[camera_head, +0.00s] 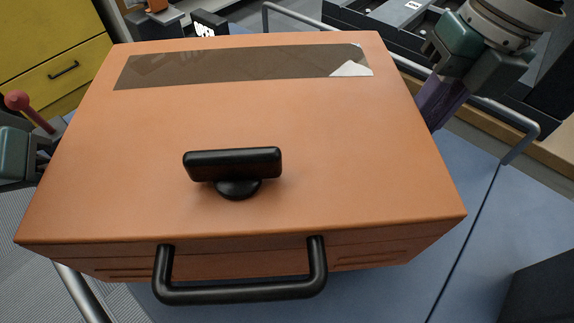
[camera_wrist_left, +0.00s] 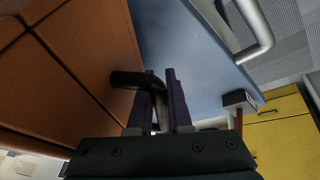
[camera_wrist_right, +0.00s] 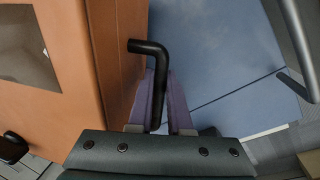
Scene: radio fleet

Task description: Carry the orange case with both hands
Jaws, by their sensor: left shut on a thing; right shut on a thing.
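The large orange case (camera_head: 320,130) fills the middle of the head view, with a brown window strip, a black knob on its lid and a black handle on its near side. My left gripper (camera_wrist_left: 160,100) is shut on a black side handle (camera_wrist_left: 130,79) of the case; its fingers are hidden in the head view. My right gripper (camera_wrist_right: 163,95) is shut on the opposite black side handle (camera_wrist_right: 150,46); its purple fingers show beside the case's right edge in the head view (camera_head: 440,100). The case's underside is hidden, so I cannot tell whether it touches the blue surface (camera_head: 430,210).
The blue surface has grey metal rails (camera_head: 520,147) along its edges. A yellow drawer unit (camera_head: 50,60) stands at the far left. A red-knobbed lever (camera_head: 17,100) is at the left edge. Dark trays (camera_head: 400,20) lie behind at the right. A dark block (camera_head: 540,295) is at the lower right.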

